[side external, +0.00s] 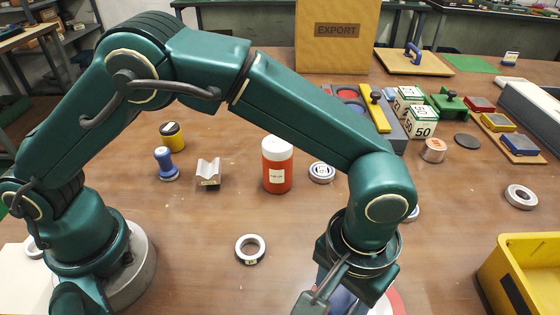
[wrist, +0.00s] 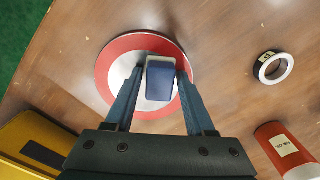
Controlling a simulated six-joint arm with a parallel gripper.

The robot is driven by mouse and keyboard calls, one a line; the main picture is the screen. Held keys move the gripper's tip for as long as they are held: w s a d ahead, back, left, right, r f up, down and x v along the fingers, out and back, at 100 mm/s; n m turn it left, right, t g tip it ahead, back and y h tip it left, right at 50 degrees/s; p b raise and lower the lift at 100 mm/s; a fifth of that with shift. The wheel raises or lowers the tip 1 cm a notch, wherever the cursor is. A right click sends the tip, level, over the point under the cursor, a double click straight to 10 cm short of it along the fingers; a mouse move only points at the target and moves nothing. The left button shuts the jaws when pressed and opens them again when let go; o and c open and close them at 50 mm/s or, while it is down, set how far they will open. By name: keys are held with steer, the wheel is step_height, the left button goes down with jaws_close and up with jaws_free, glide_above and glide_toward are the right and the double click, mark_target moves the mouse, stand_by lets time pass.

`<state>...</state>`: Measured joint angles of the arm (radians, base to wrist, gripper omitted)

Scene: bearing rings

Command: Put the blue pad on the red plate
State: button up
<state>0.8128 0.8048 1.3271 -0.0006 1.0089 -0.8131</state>
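The blue pad (wrist: 160,80), a small block with a paler face, sits between the fingertips of my gripper (wrist: 160,76) in the wrist view, and the fingers close on its two sides. Behind it lies the red plate (wrist: 110,69), a red ring with a pale centre. The pad overlaps the plate's middle in this view; I cannot tell whether it touches it. In the side view my gripper is low at the bottom edge, partly cut off. A blue bit of the pad (side external: 343,298) and the plate's red rim (side external: 397,301) show there, partly hidden by my arm.
A bearing ring (side external: 250,249) lies left of the gripper, and it also shows in the wrist view (wrist: 288,70). A red bottle (side external: 277,170) stands farther back. A yellow bin (side external: 500,262) stands at the right. Blocks and trays fill the back right.

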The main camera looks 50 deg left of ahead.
mark_target(339, 299)
steer(key=shift+o, duration=0.5)
step_height(339, 299, up, 12)
steer(key=w+a+r+t, duration=0.1)
steer(key=w+a+r, duration=0.1)
steer(key=a+r, duration=0.4)
steer(key=s+a+f+t, duration=0.2)
steer(key=s+a, duration=0.2)
steer(key=a, duration=0.5)
steer(key=s+a+f+t, duration=0.2)
steer(key=s+a, duration=0.1)
steer(key=a, duration=0.6)
steer(key=shift+s+a+t, duration=0.3)
steer(key=shift+s, duration=0.05)
